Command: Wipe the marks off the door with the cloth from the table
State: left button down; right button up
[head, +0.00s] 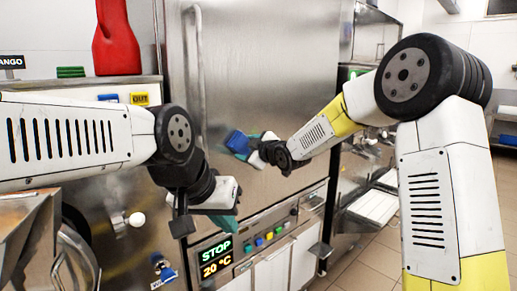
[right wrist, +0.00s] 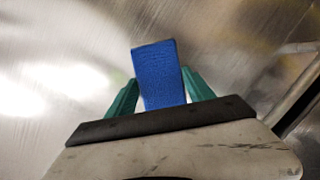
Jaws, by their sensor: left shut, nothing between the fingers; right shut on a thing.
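The door (head: 265,75) is a large brushed steel panel with a long vertical handle (head: 199,75) on its left side. My right gripper (head: 243,146) is at the door's middle, shut on the blue cloth (head: 236,141). In the right wrist view the folded cloth (right wrist: 158,75) stands out between the green fingers, facing the steel surface. I cannot tell whether it touches the door. I make out no clear marks on the door; part of it is hidden by my arms. My left gripper (head: 228,215) is shut and empty, low in front of the door.
Below the door is a panel with a STOP display (head: 215,250) and coloured buttons (head: 268,237). A red container (head: 115,40) stands on the machine at the left. White trays (head: 372,208) are at the right. Open tiled floor (head: 365,265) lies at the lower right.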

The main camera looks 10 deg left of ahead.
aim_at(237, 142)
jog(key=shift+s+a, duration=1.15)
jog(key=shift+s, duration=0.25)
jog(key=shift+r, duration=1.35)
jog(key=shift+w+d, duration=3.75)
jog(key=shift+w, duration=1)
jog(key=shift+s+a, duration=1.25)
jog(key=shift+s, duration=0.35)
jog(key=shift+s+a, duration=1.25)
jog(key=shift+s, duration=0.35)
jog(key=shift+s+a, duration=1.25)
jog(key=shift+s, duration=0.35)
jog(key=s+d, duration=0.3)
jog(key=d, duration=0.2)
jog(key=shift+s, duration=0.3)
jog(key=shift+f+v, duration=0.15)
jog(key=shift+v, duration=0.55)
jog(key=shift+f+v, duration=0.1)
jog(key=shift+v, duration=0.6)
